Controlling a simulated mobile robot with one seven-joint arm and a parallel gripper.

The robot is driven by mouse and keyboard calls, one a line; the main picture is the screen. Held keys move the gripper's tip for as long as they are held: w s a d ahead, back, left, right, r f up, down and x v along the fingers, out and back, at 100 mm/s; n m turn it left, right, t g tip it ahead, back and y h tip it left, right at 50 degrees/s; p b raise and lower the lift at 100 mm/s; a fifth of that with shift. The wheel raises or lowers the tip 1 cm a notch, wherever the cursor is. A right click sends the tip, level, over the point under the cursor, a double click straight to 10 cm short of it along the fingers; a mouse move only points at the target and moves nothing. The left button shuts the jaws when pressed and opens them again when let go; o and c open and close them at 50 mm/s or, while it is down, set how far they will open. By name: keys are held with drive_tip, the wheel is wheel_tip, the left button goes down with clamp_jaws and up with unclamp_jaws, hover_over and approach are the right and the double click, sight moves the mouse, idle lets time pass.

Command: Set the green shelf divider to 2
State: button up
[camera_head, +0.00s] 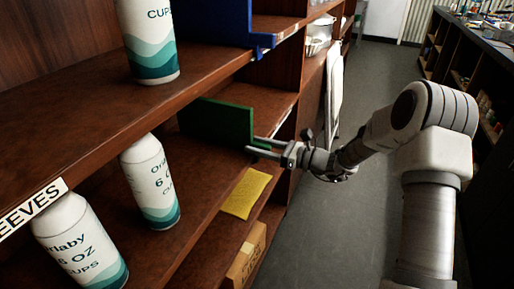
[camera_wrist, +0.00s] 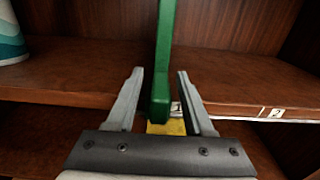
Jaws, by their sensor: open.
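The green shelf divider (camera_head: 222,122) stands upright on the middle shelf in the head view. In the wrist view the divider (camera_wrist: 162,75) runs down the middle, its near end between the two fingers. My gripper (camera_head: 250,146) is at the divider's front edge, and it also shows in the wrist view (camera_wrist: 158,88). It is open, with a visible gap between the divider and each finger. A white label reading 2 (camera_wrist: 277,113) is on the shelf edge to the right of the divider. Another label (camera_wrist: 176,109) is partly hidden behind the divider and right finger.
A blue divider (camera_head: 205,22) stands on the shelf above. White cup canisters (camera_head: 150,180) stand to the left. A yellow cloth-like item (camera_head: 247,193) and a cardboard box (camera_head: 246,258) are lower down. The aisle floor (camera_head: 375,100) is clear.

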drive_tip(key=shift+w+a, duration=0.1)
drive_tip(key=shift+a, duration=0.15)
clamp_jaws()
idle(1.4)
